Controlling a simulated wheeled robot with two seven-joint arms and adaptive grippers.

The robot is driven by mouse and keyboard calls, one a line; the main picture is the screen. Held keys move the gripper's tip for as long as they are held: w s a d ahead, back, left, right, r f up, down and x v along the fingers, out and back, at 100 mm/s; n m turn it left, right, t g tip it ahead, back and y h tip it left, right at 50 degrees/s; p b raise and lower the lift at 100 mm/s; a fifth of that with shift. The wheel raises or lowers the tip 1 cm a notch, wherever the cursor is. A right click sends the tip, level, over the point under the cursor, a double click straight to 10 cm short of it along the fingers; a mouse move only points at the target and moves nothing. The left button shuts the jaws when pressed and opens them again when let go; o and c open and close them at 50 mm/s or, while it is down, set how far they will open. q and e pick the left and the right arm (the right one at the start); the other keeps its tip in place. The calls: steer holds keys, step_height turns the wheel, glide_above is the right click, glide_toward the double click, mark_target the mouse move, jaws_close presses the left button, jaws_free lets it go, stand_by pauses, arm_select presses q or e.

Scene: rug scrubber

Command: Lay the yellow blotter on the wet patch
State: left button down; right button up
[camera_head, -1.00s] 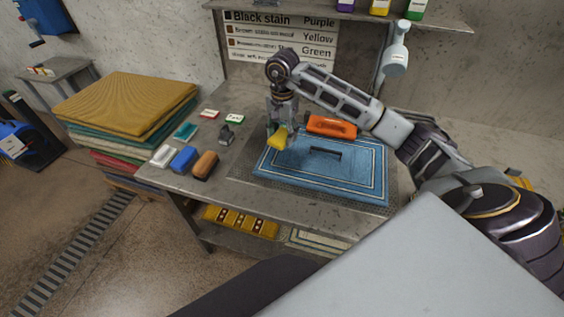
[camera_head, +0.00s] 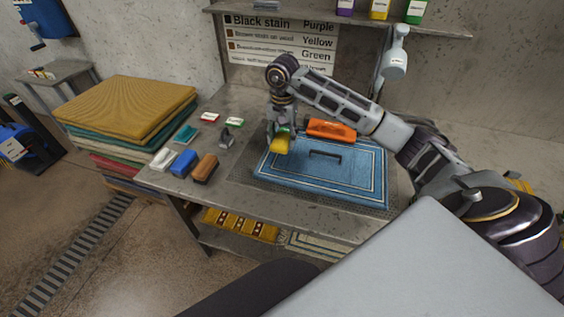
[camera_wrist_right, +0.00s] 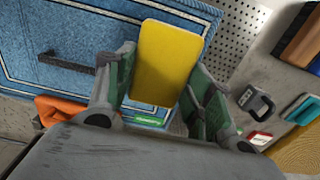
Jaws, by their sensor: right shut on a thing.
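My right gripper (camera_head: 280,134) is shut on the yellow blotter (camera_head: 279,146), which also shows between the fingers in the right wrist view (camera_wrist_right: 168,62). The blotter is tilted and appears held over the left back part of the blue rug (camera_head: 300,173). I cannot tell whether it touches the rug. The rug lies on the table and has pale border lines. A dark, bar-like shape (camera_head: 325,154) is on its middle; it also shows in the wrist view (camera_wrist_right: 68,63). I cannot make out a distinct wet patch. My left gripper is not in view.
An orange tool (camera_head: 331,129) lies at the rug's back edge. A brown brush (camera_head: 205,167), a blue block (camera_head: 184,161) and several small items lie left on the grey table (camera_head: 225,200). A stack of folded rugs (camera_head: 125,108) stands farther left. A shelf (camera_head: 300,6) hangs behind.

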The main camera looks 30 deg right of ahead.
step_height(320, 180, down, 5)
steer(key=shift+r+p, duration=0.2)
steer(key=shift+p, duration=0.1)
steer(key=shift+f, duration=0.65)
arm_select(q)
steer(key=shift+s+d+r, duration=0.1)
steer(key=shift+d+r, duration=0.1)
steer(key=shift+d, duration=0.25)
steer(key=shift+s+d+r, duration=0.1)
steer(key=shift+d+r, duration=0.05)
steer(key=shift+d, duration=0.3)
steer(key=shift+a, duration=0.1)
